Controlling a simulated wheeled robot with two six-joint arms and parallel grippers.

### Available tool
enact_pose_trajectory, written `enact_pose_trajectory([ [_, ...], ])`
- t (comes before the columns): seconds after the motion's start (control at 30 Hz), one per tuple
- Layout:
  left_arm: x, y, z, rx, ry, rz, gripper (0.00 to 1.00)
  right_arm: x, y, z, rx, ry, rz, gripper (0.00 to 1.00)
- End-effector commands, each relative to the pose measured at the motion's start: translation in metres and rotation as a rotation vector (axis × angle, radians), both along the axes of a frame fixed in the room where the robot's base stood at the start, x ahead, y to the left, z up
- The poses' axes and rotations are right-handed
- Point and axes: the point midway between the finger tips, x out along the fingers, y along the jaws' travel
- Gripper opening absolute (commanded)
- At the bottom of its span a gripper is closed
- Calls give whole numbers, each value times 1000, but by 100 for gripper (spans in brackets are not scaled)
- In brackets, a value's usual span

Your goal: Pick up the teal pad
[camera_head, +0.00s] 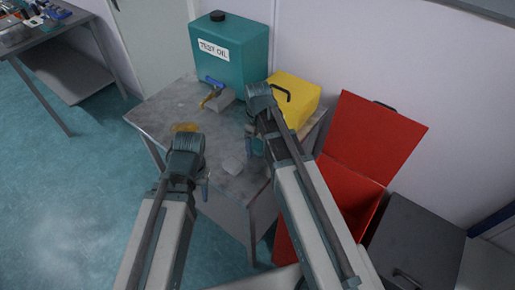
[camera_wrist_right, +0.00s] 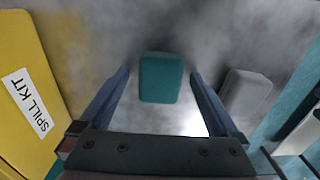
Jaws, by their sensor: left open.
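The teal pad (camera_wrist_right: 160,78) lies flat on the grey metal table in the right wrist view. It is a small rounded block. In the head view only a teal patch of it (camera_head: 258,146) shows beside my right gripper, which hides the rest. My right gripper (camera_wrist_right: 159,72) is open, with one finger on each side of the pad and a small gap at both sides. I cannot tell how high the fingertips are above the table. My left gripper (camera_head: 204,187) is open and empty at the table's front left edge, away from the pad.
A grey pad (camera_wrist_right: 245,92) lies just right of the right gripper's fingers. The yellow spill kit (camera_head: 294,97) stands close behind the right gripper. A teal test oil can (camera_head: 230,60) with a tap stands at the back. An open red bin (camera_head: 350,190) stands right of the table.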

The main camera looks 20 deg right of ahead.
Motion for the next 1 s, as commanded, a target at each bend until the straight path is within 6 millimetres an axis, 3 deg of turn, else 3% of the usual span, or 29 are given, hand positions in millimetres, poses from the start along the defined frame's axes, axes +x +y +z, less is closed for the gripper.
enact_pose_trajectory([
  [0.07,0,0,0,0,0,0,45,0,0,0,0,0,0,85],
  [0.5,0,0,0,0,0,0,45,0,0,0,0,0,0,9],
  [0.77,0,0,3,0,0,0,45,0,0,3,0,0,0,8],
  [1.0,0,0,27,0,0,0,45,0,5,27,0,0,-2,8],
])
